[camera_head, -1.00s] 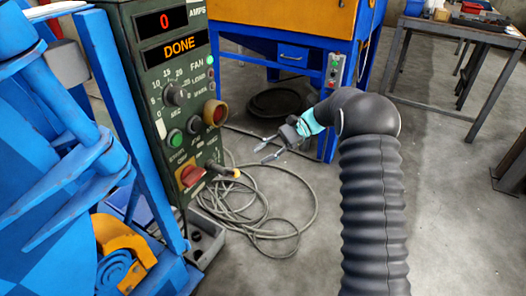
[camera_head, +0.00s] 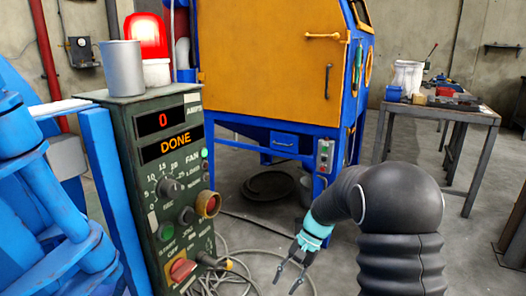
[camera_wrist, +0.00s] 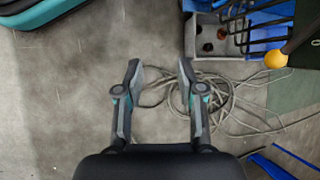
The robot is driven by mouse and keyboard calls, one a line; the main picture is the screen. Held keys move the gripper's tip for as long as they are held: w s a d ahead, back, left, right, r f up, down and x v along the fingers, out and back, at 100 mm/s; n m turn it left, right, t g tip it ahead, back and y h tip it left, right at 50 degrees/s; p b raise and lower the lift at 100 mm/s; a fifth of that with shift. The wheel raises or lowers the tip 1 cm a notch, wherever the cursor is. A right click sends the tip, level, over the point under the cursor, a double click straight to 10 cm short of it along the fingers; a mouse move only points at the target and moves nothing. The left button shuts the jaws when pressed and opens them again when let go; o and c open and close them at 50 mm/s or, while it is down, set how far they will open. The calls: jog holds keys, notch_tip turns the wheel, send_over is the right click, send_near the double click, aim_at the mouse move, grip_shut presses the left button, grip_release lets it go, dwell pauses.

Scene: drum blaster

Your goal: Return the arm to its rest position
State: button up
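My gripper (camera_head: 288,282) hangs low in front of the control panel, to its right, with its fingers pointing down. In the wrist view my gripper (camera_wrist: 157,78) has its two fingers spread apart with nothing between them, over the floor and a coiled cable (camera_wrist: 215,97). My dark ribbed arm bends over from the lower right in the head view. The green control panel (camera_head: 150,200) reads 0 and DONE. A red light on its top glows. The gripper is apart from the panel.
A blue and orange cabinet (camera_head: 265,65) stands behind. A work table (camera_head: 440,112) with tools and a white bucket (camera_head: 407,77) is at the right. Blue machinery (camera_head: 50,190) fills the left. A yellow-tipped handle (camera_wrist: 276,59) shows in the wrist view.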

jog(key=s+d+r+n+t+h, duration=0.2)
jog(key=s+d+r+t, duration=0.2)
jog(key=s+r, duration=0.4)
jog(key=s+d+r+n+t+h, duration=0.2)
jog(key=s+d+r+t, duration=0.3)
jog(key=s+r, duration=0.4)
jog(key=s+h, duration=0.1)
jog(key=s, duration=0.6)
jog(key=shift+r+n+h, duration=0.2)
jog(key=shift+n+h, duration=0.1)
jog(key=shift+d, duration=0.1)
dwell(0.8)
